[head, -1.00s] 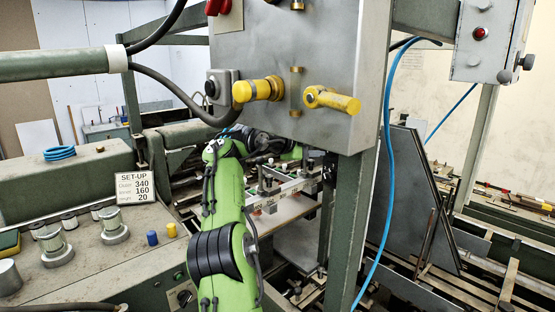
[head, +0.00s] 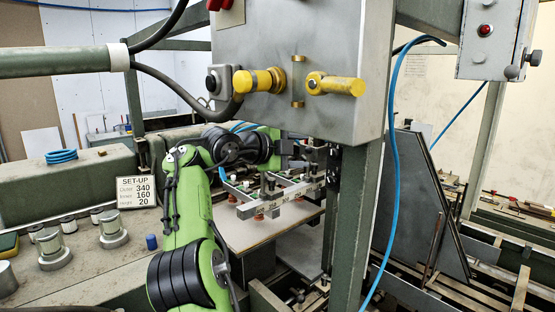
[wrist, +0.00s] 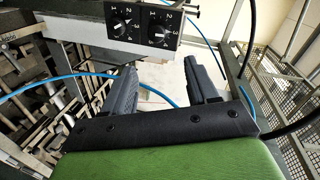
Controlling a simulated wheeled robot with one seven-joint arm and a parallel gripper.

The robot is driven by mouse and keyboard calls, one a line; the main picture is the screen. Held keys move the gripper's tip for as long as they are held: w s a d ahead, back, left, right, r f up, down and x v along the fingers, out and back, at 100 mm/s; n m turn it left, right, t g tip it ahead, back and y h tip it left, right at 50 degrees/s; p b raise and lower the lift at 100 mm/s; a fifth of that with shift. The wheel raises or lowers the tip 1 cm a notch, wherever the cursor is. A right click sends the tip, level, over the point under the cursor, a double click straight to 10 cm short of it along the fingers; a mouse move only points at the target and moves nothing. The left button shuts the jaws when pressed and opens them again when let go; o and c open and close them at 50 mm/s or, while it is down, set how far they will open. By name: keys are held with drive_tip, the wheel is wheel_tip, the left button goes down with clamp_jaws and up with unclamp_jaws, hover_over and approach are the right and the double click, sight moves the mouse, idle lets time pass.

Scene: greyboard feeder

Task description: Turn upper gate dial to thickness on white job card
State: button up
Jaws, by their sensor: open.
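In the wrist view, two black dials with white numerals sit side by side on a panel at the top, a left dial (wrist: 122,24) and a right dial (wrist: 160,33). I cannot tell which is the upper gate dial. Their pointer settings are too small to read surely. My gripper (wrist: 163,72) is open and empty, its two dark fingers below the panel in the picture and apart from the dials. In the head view my gripper is hidden behind the grey box and post. A white card (head: 137,192) reads SET-UP with 340, 160 and 20; I see no thickness line on it.
The grey box (head: 345,40) with yellow handles hangs over my arm. A green post (head: 345,225) and a blue hose (head: 397,150) stand right of it. A bar with suction cups (head: 285,195) lies beyond my arm. In the wrist view a blue hose (wrist: 60,84) passes behind the fingers.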

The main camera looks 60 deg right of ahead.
drive_tip(key=f+v, duration=0.1)
drive_tip(key=v, duration=0.5)
drive_tip(key=shift+a+f+b, duration=0.15)
drive_tip(key=shift+a+b, duration=0.15)
drive_tip(key=shift+b, duration=0.05)
drive_tip(key=shift+f, duration=0.1)
idle(0.6)
